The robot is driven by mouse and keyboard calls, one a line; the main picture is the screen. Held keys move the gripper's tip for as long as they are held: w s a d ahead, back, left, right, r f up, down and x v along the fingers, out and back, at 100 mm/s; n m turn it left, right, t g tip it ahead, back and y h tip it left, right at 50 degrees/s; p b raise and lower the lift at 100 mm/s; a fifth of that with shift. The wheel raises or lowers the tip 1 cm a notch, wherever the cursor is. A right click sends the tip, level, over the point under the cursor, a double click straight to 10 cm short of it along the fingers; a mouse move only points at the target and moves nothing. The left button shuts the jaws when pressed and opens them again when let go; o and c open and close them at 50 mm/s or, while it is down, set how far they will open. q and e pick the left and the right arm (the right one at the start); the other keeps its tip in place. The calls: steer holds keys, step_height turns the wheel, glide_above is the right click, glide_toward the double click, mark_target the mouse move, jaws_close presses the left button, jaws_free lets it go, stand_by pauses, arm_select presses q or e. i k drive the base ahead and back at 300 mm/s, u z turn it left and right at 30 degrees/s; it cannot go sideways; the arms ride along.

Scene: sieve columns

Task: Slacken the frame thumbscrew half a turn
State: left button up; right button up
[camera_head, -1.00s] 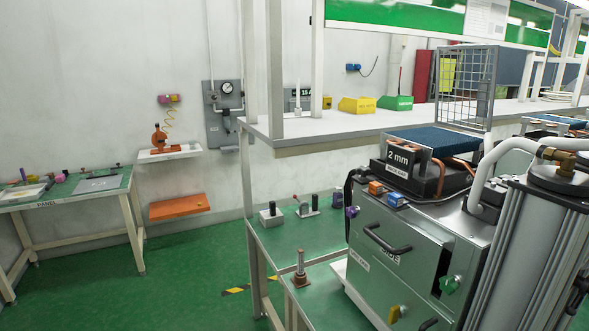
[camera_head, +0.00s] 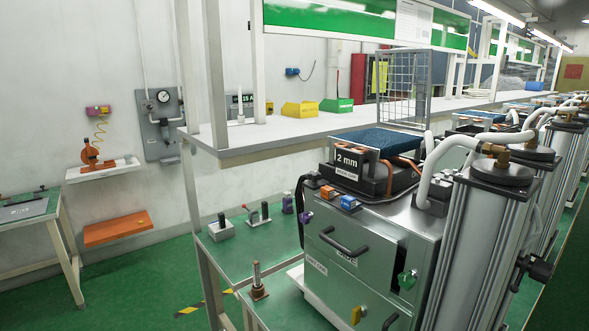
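A sieve column shows at the right, a grey metal cabinet (camera_head: 375,250) with a framed unit marked "2 mm" (camera_head: 348,160) and a blue mesh top (camera_head: 378,141). Several small coloured knobs sit on the cabinet: a purple one (camera_head: 306,218) at its upper left edge, a green one (camera_head: 407,280) at the right of its front and a yellow one (camera_head: 356,315) low down. I cannot tell which of them is the frame thumbscrew. An orange block (camera_head: 327,192) and a blue block (camera_head: 348,202) sit on the top edge. Neither gripper is in view.
A green-topped bench (camera_head: 233,250) with small fixtures stands left of the cabinet. A tall grey cylinder (camera_head: 475,245) stands at its right. A white shelf (camera_head: 260,136) with yellow and green bins runs behind. Green floor (camera_head: 130,285) is open at the left.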

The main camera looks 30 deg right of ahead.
mark_target(314, 175)
steer(key=i, duration=0.85)
steer(key=z, duration=2.1)
